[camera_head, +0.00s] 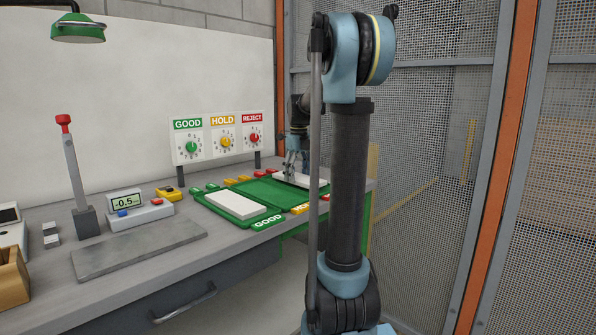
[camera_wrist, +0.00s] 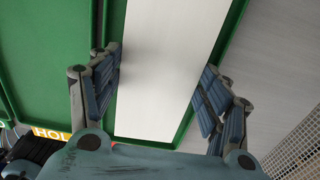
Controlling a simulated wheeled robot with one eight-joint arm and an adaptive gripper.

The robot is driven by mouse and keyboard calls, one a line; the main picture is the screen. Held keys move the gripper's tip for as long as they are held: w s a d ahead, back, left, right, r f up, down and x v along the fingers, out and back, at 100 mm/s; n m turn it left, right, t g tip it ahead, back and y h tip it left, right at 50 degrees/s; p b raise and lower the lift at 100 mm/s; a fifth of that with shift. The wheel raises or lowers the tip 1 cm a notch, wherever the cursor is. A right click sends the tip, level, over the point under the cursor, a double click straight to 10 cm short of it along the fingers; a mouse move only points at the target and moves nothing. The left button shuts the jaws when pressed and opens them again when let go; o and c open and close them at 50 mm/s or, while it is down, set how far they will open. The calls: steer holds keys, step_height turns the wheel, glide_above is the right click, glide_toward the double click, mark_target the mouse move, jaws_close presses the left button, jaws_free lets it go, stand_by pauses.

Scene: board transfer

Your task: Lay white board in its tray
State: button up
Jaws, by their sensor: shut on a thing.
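My gripper (camera_head: 296,172) is at the far right end of the row of green trays, pointing down. It is shut on a white board (camera_head: 303,181), with one finger at each long edge; my gripper (camera_wrist: 160,75) and the held board (camera_wrist: 165,50) fill the middle of the wrist view. Green tray rim (camera_wrist: 236,20) shows along both long sides of the board, so it lies in or just above the rightmost tray. I cannot tell whether it touches the tray floor. Much of that tray is hidden in the head view by my arm.
Another white board (camera_head: 238,206) lies in the tray behind the GOOD label (camera_head: 267,222). The middle green tray (camera_head: 268,190) looks empty. A sign panel with GOOD, HOLD and REJECT dials (camera_head: 222,137) stands behind. A grey slab (camera_head: 140,247) and scale display (camera_head: 126,203) are left; mesh fencing (camera_head: 430,150) is right.

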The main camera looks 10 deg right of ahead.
steer(key=shift+f, duration=0.35)
steer(key=shift+f, duration=0.35)
stand_by(0.5)
steer(key=o, duration=1.4)
steer(key=shift+r, duration=0.1)
step_height(320, 180, up, 12)
steer(key=shift+w+f, duration=0.1)
steer(key=shift+f, duration=0.05)
